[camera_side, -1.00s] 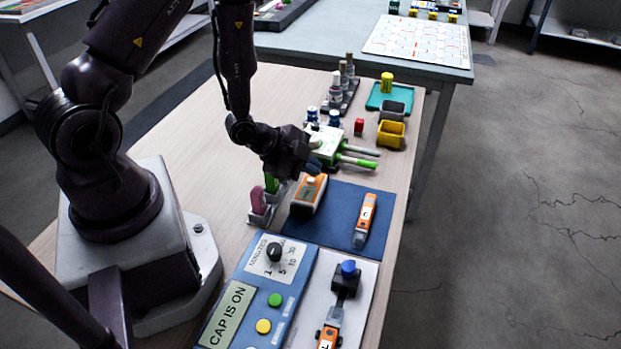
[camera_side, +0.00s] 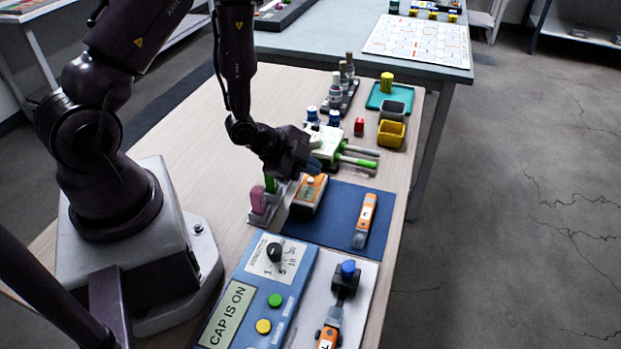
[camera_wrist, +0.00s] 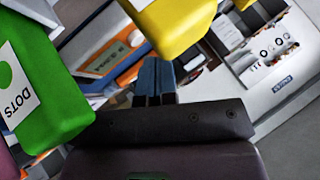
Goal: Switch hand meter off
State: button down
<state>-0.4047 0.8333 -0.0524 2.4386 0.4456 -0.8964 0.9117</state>
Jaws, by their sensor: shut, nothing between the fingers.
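The hand meter (camera_side: 310,192) is an orange and white device with a small display. It lies on the left part of the dark blue mat (camera_side: 338,228). A pale round button shows near its far end. In the wrist view the hand meter (camera_wrist: 112,50) is partly hidden by nearer things, and its display carries dark marks too small to read. My gripper (camera_side: 314,165) is just above and beyond the meter's far end, apparently clear of it. In the wrist view my gripper's blue fingertips (camera_wrist: 156,72) are together with nothing between them.
An orange pen-like device (camera_side: 364,220) lies on the mat's right. A stand with pink and green pieces (camera_side: 262,203) is left of the meter. A blue panel (camera_side: 262,290) reading "CAP IS ON" is in front.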

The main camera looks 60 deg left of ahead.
aim_at(310, 181)
jog(key=shift+f, duration=0.4)
jog(key=shift+f, duration=0.4)
dwell(0.4)
jog(key=shift+r, duration=0.85)
jog(key=shift+r, duration=2.5)
